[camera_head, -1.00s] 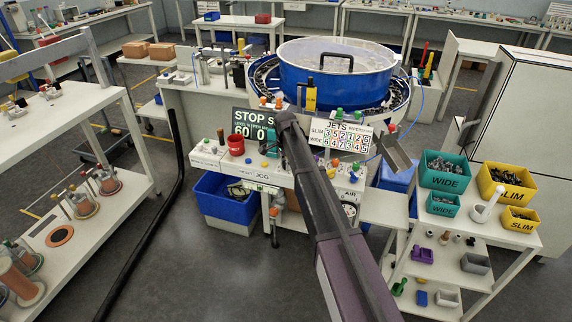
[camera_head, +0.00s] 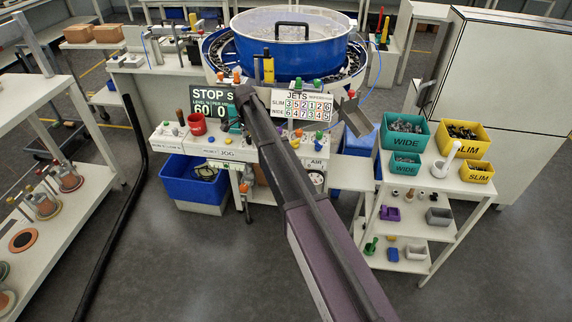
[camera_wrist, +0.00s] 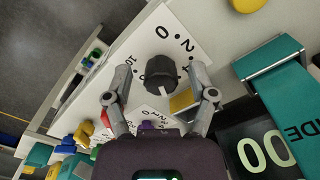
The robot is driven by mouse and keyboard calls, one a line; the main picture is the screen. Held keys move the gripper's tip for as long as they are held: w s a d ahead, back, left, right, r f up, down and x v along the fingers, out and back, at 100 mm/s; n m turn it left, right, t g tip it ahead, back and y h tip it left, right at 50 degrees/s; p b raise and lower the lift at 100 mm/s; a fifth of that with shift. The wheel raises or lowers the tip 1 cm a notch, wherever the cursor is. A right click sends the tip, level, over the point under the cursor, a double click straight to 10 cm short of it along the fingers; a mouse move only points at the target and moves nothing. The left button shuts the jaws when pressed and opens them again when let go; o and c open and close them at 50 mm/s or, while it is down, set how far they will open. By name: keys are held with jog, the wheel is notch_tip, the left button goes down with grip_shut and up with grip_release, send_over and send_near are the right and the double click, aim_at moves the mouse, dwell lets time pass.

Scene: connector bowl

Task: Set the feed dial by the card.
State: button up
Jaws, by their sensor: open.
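A dark, many-sided dial knob (camera_wrist: 161,73) with a pale mark on its lower side stands on a white plate in the wrist view. Numbers including 0, 2 and 10 are printed around it. My gripper (camera_wrist: 160,77) is open, with one finger on each side of the knob; I cannot tell whether either touches it. In the head view my arm's end hides the gripper and knob. The card (camera_head: 304,106), headed JETS with SLIM and WIDE rows of numbers, stands on the machine front to the right of my arm's end.
A dark display (camera_head: 208,97) reads STOP and 60, partly hidden by my arm. A large blue bowl (camera_head: 290,48) stands behind. A red cup (camera_head: 197,124) and coloured knobs are on the panel. A shelf with green WIDE bin (camera_head: 406,145) and yellow SLIM bin (camera_head: 464,149) stands right.

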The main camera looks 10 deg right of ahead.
jog(key=shift+n, duration=0.3)
